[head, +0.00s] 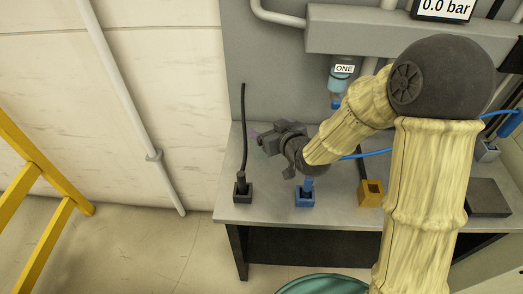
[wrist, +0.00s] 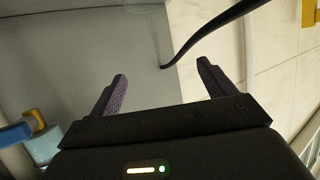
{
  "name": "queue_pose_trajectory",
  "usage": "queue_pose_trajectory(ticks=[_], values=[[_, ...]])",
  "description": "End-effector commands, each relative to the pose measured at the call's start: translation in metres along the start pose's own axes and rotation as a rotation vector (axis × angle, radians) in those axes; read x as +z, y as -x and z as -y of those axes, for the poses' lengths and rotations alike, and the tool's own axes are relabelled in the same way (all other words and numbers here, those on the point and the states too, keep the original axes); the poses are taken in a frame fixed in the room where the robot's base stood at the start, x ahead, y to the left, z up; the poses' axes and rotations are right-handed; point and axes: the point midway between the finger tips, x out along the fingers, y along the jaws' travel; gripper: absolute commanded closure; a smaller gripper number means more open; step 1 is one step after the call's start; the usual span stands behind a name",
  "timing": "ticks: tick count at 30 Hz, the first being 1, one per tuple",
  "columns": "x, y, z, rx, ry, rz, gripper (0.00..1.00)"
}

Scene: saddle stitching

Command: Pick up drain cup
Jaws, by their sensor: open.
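No object is plainly marked as the drain cup. A pale blue bowl (head: 341,73) hangs under the label ONE on the back panel, with a small blue piece below it. In the wrist view a pale blue cup-like part (wrist: 44,146) beside a darker blue piece shows at the lower left; I cannot tell if it is the same thing. My gripper (head: 270,138) is above the left part of the bench, left of and below the bowl. In the wrist view its fingers (wrist: 163,72) are apart with nothing between them.
A black cable (head: 243,125) rises from a black holder (head: 242,192) just left of my gripper. A blue holder (head: 304,199) and a yellow block (head: 370,194) stand on the grey bench (head: 270,208). A yellow ladder (head: 40,165) is at far left; a teal bin (head: 322,285) is below.

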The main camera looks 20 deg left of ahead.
Motion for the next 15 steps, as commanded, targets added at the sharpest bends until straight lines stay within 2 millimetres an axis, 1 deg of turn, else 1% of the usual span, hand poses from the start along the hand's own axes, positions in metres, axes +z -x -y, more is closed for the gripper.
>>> queue_pose_trajectory(ticks=[8,11,15], values=[[0.001,0.000,0.001,-0.002,0.001,0.003,0.18],[0.008,-0.004,0.004,-0.008,0.002,0.005,0.18],[0.025,-0.010,0.005,-0.009,0.000,0.008,0.18]])
